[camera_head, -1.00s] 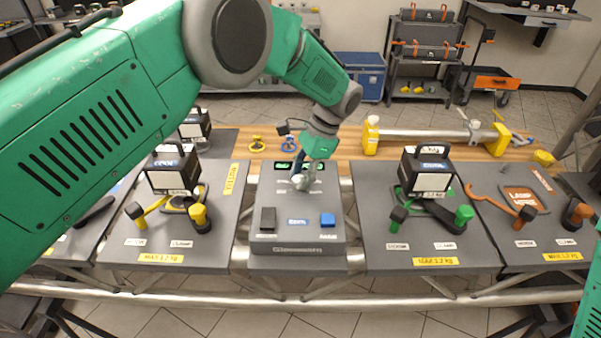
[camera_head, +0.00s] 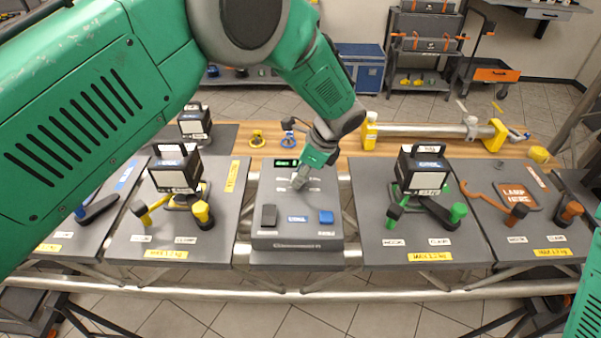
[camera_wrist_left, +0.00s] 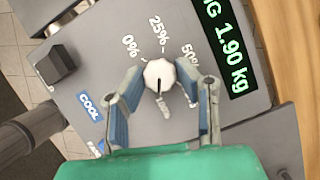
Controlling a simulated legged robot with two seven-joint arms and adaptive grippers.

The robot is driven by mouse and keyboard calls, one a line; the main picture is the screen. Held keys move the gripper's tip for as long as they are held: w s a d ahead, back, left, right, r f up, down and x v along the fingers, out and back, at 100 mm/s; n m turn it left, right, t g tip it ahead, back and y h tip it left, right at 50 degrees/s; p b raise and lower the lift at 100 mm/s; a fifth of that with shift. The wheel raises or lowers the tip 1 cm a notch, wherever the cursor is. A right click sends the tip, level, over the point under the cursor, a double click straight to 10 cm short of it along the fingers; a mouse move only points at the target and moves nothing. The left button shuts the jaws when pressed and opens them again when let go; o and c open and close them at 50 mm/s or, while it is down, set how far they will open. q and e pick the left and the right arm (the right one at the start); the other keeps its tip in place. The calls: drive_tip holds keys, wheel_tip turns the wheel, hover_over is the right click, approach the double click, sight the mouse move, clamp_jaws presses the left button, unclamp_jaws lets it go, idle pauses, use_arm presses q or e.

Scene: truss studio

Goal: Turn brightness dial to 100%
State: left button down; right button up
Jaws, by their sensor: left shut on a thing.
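The brightness dial (camera_wrist_left: 160,73) is a round white knob on a grey console (camera_head: 297,243). In the left wrist view its dark pointer line faces down the picture, towards a partly hidden label (camera_wrist_left: 163,108) that I cannot read for sure. The 0%, 25% and 50% labels run around its upper side. My left gripper (camera_wrist_left: 159,76) is shut on the dial, with one finger on each side. In the head view the left gripper (camera_head: 299,181) hides most of the dial. My right gripper is out of view.
Panels with black lamp-like boxes (camera_head: 175,168) (camera_head: 421,168) stand on either side. A wooden strip with yellow clamps (camera_head: 370,131) lies behind.

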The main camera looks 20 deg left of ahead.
use_arm(q)
drive_tip(key=shift+w, duration=0.1)
idle(0.3)
drive_tip(key=c, duration=1.4)
unclamp_jaws()
drive_tip(key=shift+o, duration=1)
drive_tip(key=shift+d, duration=0.1)
drive_tip(key=v, duration=1.1)
drive_tip(key=shift+w+d+r, duration=0.15)
drive_tip(key=shift+r, duration=0.2)
